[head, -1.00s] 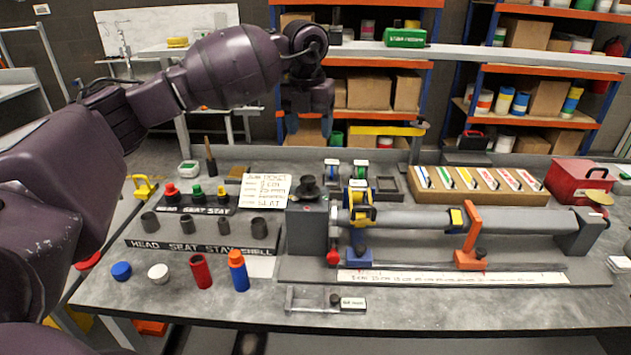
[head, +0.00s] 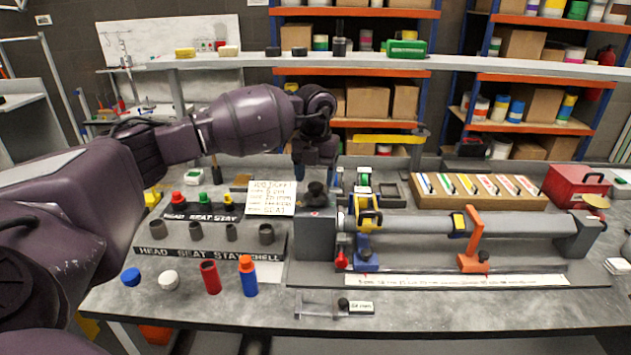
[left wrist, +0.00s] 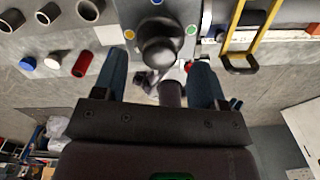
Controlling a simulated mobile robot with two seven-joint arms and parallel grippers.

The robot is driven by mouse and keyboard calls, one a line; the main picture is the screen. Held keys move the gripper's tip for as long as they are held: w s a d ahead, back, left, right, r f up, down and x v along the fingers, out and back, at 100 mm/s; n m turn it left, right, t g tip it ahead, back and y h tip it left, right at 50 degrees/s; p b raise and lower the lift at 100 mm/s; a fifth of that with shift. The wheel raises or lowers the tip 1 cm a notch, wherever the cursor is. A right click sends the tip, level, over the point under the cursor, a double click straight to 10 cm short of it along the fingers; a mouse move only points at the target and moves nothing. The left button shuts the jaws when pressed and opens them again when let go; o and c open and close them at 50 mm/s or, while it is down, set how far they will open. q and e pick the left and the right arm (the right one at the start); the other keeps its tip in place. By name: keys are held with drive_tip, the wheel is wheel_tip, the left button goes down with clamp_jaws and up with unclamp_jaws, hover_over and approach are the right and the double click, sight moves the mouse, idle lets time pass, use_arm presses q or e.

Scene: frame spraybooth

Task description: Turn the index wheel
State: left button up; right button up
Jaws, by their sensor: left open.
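The index wheel looks to be the black knob (head: 316,194) on top of the grey headstock box (head: 315,235) at the left end of the long grey tube fixture. In the left wrist view the round knob (left wrist: 163,46) sits on a blue-grey plate with yellow, green, blue and white dots around it. My left gripper (head: 315,172) is open, pointing down just above the knob. In the left wrist view its two blue fingers (left wrist: 160,72) are spread to either side below the knob, with nothing held between them. My right gripper is not in view.
A yellow-handled clamp (head: 367,215) stands right of the box on the tube (head: 430,222), with an orange bracket (head: 472,245) further right. Left are a rack of dark cups (head: 210,237) and several coloured pieces. A white note card (head: 271,196) stands behind the box.

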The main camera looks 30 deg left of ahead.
use_arm(q)
drive_tip(key=shift+f, duration=1.05)
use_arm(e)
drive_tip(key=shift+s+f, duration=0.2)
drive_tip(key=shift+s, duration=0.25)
use_arm(q)
drive_tip(key=shift+c, duration=0.4)
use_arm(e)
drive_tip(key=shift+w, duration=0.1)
use_arm(q)
drive_tip(key=c, duration=0.8)
drive_tip(key=shift+c, duration=0.2)
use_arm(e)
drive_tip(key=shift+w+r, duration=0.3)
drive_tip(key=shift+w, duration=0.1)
